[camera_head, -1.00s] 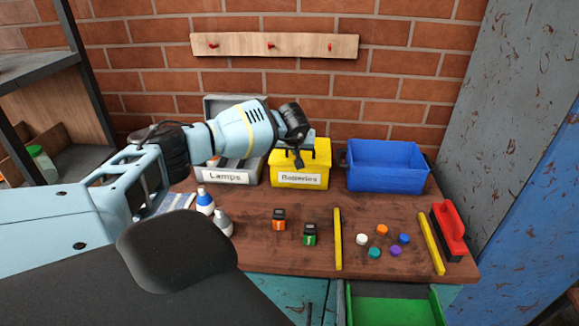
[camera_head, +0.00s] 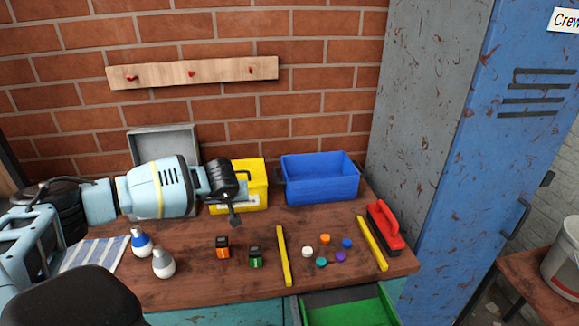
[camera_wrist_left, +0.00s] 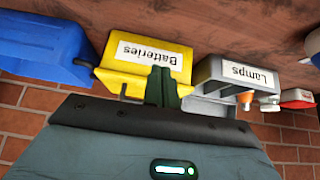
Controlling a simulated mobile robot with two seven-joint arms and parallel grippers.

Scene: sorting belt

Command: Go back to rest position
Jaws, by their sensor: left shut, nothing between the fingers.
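My left arm reaches in from the left in the head view. Its gripper (camera_head: 235,221) hangs above the workbench, in front of the yellow Batteries bin (camera_head: 256,184). The gripper is shut with nothing in it. In the left wrist view the closed fingers (camera_wrist_left: 162,86) show against the yellow bin (camera_wrist_left: 140,62), whose label appears upside down. The grey Lamps bin (camera_wrist_left: 235,80) is beside it. In the head view my arm hides most of the grey bin (camera_head: 165,140). My right gripper is not in view.
The workbench (camera_head: 200,288) holds two bulbs (camera_head: 163,262), two small batteries (camera_head: 222,246), yellow strips (camera_head: 284,256), several coloured caps (camera_head: 324,239) and a red brush (camera_head: 384,225). A blue bin (camera_head: 320,190) stands at the back. A blue locker (camera_head: 460,160) stands right; a green drawer (camera_head: 350,312) is below.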

